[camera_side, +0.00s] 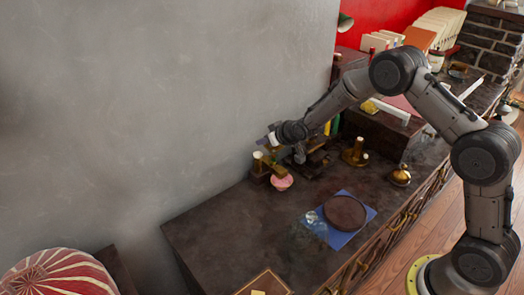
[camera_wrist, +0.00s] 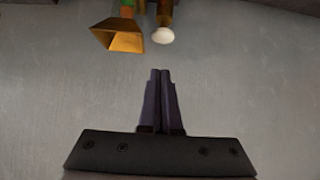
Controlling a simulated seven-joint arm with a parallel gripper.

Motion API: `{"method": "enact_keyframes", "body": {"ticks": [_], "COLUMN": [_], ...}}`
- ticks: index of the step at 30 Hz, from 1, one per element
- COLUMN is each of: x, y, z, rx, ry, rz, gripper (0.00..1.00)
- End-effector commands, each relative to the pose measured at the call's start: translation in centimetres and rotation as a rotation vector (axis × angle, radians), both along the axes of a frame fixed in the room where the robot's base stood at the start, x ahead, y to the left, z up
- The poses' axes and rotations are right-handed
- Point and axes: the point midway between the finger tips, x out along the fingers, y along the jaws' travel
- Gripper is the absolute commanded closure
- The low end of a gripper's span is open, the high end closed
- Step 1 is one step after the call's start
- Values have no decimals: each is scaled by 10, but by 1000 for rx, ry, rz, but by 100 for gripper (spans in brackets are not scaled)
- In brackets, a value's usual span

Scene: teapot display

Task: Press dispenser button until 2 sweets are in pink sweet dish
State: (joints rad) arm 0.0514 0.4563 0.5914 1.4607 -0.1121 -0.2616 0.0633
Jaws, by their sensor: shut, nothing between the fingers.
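The pink sweet dish (camera_side: 281,183) stands on the dark cabinet top close to the wall, beside a small brown and brass dispenser (camera_side: 260,170). The dish is too small in view to tell whether sweets are in it. My gripper (camera_side: 262,141) is shut and empty, above the dispenser. In the wrist view my gripper (camera_wrist: 160,72) has its fingers together. Beyond the fingertips are an orange-brown, funnel-like part (camera_wrist: 118,38) and a rounded white knob (camera_wrist: 162,35), perhaps the button. The fingertips appear apart from both in that view.
A round dark plate (camera_side: 345,212) lies on a blue cloth (camera_side: 369,213) in front. A brass pot (camera_side: 401,175) stands right, and brass candle-like pieces (camera_side: 354,152) stand behind. The grey wall (camera_side: 200,90) is close behind the dispenser.

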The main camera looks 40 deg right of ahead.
Motion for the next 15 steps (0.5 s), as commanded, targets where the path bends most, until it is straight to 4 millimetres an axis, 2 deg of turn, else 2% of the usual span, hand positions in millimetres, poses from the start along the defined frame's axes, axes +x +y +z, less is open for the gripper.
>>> {"method": "enact_keyframes", "body": {"ticks": [3,6,15], "x": [4,6,7], "y": [0,0,-1], "z": [-20,-31,-42], "rx": [-1,-1,0], "ry": [5,3,0], "rz": [1,1,0], "gripper": [100,100,100]}}
